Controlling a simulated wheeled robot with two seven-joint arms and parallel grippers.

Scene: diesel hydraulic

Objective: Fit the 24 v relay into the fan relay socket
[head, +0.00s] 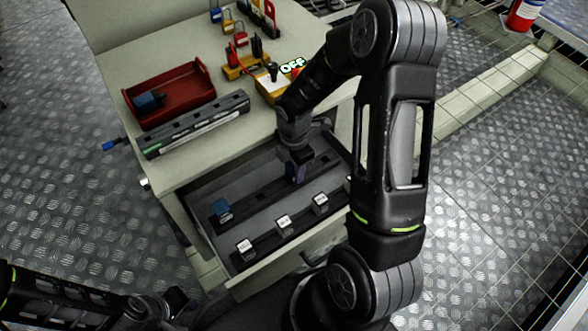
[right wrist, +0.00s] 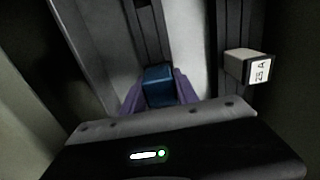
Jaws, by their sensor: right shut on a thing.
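My right gripper (head: 298,170) reaches down into the open drawer. In the right wrist view its purple fingers (right wrist: 158,98) are shut on a blue relay (right wrist: 158,80), over or at a dark rail (right wrist: 148,32); I cannot tell whether the relay is seated. Its marking cannot be read. Another blue relay (head: 221,209) sits at the left end of the drawer's rear rail (head: 256,195). A blue block (head: 148,102) lies in the red tray. No label identifies the fan relay socket. My left gripper (head: 168,303) is low at the left, away from the drawer; its jaws are unclear.
The drawer's front rail carries several white-labelled modules (head: 284,223); one reads 25 A (right wrist: 248,66). On the cabinet top are a red tray (head: 190,77), a long grey strip (head: 196,125), padlocks (head: 228,26) and a yellow box with a lever (head: 272,88). The drawer walls are close to my right gripper.

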